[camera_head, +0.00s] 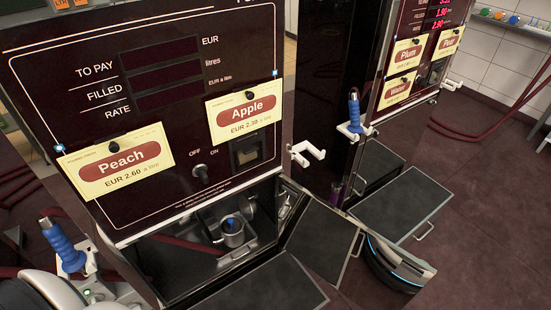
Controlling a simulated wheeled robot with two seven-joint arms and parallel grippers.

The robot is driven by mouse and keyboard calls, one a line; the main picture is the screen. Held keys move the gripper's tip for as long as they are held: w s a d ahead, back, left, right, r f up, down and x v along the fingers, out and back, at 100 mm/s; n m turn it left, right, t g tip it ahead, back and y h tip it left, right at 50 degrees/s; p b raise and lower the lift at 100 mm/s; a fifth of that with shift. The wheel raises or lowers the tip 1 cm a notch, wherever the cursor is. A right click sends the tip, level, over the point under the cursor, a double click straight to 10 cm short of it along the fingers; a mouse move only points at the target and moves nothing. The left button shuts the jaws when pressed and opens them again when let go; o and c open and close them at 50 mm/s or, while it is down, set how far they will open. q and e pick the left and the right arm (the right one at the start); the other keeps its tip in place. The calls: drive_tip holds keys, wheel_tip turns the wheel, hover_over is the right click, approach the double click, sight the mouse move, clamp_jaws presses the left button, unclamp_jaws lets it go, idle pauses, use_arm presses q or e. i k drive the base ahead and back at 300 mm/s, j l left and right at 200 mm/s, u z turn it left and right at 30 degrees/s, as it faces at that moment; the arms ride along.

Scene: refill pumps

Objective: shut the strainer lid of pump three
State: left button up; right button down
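The near pump (60,90) fills the left and middle of the head view. No pump number is readable, so I cannot tell which is pump three. Below its panel is an open, dark compartment. A small metal strainer cup (233,238) with a blue part at its top sits inside. I cannot make out its lid clearly or how far it is open. A dark door panel (325,240) stands open at the compartment's right, and another dark flap (262,290) extends at its front. Neither gripper shows; only pale parts, perhaps of my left arm, show at the lower left.
Blue nozzles hang at the left (62,245) and on the second pump (353,112). An empty white holder (306,153) juts from the near pump's right side. The second pump's dark flap (400,203) sticks out. Bare dark floor (475,195) lies right; red hoses (480,135) lie behind.

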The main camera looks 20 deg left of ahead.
sight(247, 205)
drive_tip(key=u, duration=1)
drive_tip(key=k, duration=0.05)
